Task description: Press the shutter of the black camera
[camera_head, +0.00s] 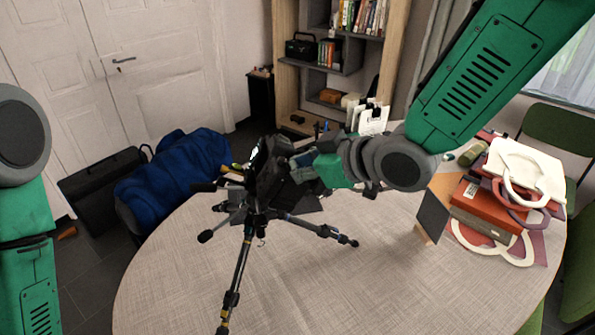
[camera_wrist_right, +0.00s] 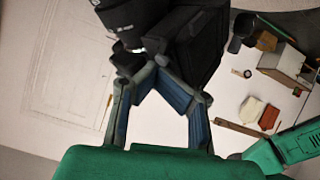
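The black camera (camera_head: 268,168) sits on top of a black tripod (camera_head: 236,270) that stands on the round table. In the right wrist view the camera (camera_wrist_right: 190,45) fills the top middle, with its lens barrel to the left. My right gripper (camera_head: 299,162) is at the camera's right side in the head view. Its fingers, seen in the wrist view (camera_wrist_right: 150,72), bend inward and their tips meet close against the camera, with nothing seen held between them. Whether they touch it is unclear. The shutter button cannot be made out. My left gripper is out of view.
The round table (camera_head: 385,290) is bare in front. A stack of books and bags (camera_head: 495,205) lies at the right. A blue cloth (camera_head: 178,178) covers a chair at the left. A shelf (camera_head: 290,95) stands behind, and green chairs (camera_head: 560,140) are at the right.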

